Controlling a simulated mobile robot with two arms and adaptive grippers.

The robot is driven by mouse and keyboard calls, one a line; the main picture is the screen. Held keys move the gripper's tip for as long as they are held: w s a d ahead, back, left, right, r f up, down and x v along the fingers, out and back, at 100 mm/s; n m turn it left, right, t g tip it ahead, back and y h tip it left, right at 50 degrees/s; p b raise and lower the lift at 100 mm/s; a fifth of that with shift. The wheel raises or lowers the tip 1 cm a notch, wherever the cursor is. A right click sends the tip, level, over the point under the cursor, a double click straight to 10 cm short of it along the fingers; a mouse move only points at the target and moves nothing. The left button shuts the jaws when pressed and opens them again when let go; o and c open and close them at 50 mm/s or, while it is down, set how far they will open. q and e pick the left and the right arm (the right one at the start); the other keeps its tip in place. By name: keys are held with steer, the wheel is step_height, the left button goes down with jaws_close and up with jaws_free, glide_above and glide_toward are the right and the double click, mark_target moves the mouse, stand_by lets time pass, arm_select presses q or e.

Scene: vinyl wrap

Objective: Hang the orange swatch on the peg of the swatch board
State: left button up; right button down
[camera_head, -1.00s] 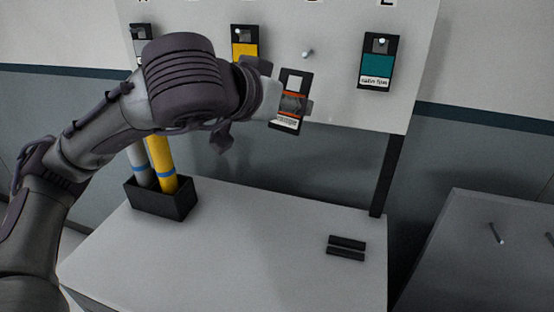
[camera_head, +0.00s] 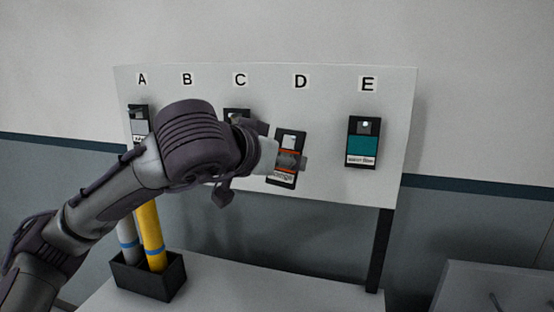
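The orange swatch (camera_head: 289,151) is a dark-framed card with a hanging slot at its top, an orange band and a white label. My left gripper (camera_head: 295,162) is shut on its middle, covering part of its face. It holds the swatch slightly tilted in front of the swatch board (camera_head: 330,110), below the letter D. The D peg does not show; the swatch seems to cover it. I cannot tell whether the swatch touches the board or the peg. My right gripper is not in view.
A teal swatch (camera_head: 363,147) hangs under E. A swatch (camera_head: 139,120) hangs under A, and the C swatch (camera_head: 237,114) is partly behind my arm. A black box (camera_head: 148,277) with grey and yellow rolls stands on the table (camera_head: 240,290) below.

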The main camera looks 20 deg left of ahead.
arm_select(q)
steer(key=shift+w+a+f, duration=0.1)
steer(key=shift+w+f, duration=0.1)
steer(key=shift+w, duration=0.7)
steer(key=shift+w+f, duration=0.2)
steer(key=shift+w, duration=0.65)
steer(key=shift+w+a+f, duration=0.1)
steer(key=shift+w+f, duration=0.1)
steer(key=shift+w, duration=0.7)
steer(key=o, duration=1.1)
